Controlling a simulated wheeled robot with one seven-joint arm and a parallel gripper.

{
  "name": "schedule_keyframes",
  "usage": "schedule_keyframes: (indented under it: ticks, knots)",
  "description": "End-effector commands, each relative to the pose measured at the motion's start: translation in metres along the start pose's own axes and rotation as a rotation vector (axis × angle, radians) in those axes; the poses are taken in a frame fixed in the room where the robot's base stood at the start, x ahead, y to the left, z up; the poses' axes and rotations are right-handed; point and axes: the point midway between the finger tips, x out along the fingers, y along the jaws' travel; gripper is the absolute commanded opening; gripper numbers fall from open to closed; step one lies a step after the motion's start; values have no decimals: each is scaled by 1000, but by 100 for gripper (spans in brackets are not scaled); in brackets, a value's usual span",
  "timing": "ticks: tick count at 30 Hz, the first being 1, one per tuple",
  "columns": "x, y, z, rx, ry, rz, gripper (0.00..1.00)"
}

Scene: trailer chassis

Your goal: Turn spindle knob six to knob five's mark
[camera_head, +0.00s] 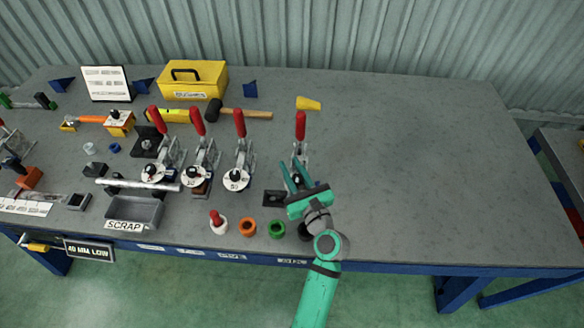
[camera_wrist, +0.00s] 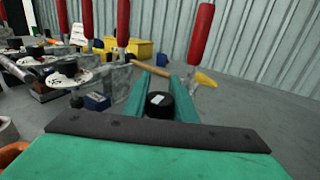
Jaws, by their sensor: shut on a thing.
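The rightmost clamp station has a red-handled toggle clamp (camera_head: 300,130), and my gripper (camera_head: 293,173) reaches down over its front. In the wrist view my gripper (camera_wrist: 160,98) is shut on a black spindle knob (camera_wrist: 160,104), which I take as knob six. A pale mark shows on its top. Its dial is mostly hidden by my gripper. To the left, the neighbouring clamp has a dark knob on a white dial (camera_head: 236,179), which I take as knob five. The direction of its mark is too small to read.
More red-handled clamps with white dials (camera_head: 194,177) stand further left. Orange (camera_head: 248,227) and green (camera_head: 277,229) rings sit along the front edge, left of my arm. A mallet (camera_head: 240,113) and yellow box (camera_head: 193,80) lie behind.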

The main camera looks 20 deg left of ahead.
Motion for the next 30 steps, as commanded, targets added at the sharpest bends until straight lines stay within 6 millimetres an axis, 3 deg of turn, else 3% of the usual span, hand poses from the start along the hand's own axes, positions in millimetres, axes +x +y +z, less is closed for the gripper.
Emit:
schedule_keyframes:
  ticks: [11,30]
  knots:
    - [0,4,0,-7,4,148,2]
    - [-10,25,0,-36,21,740,2]
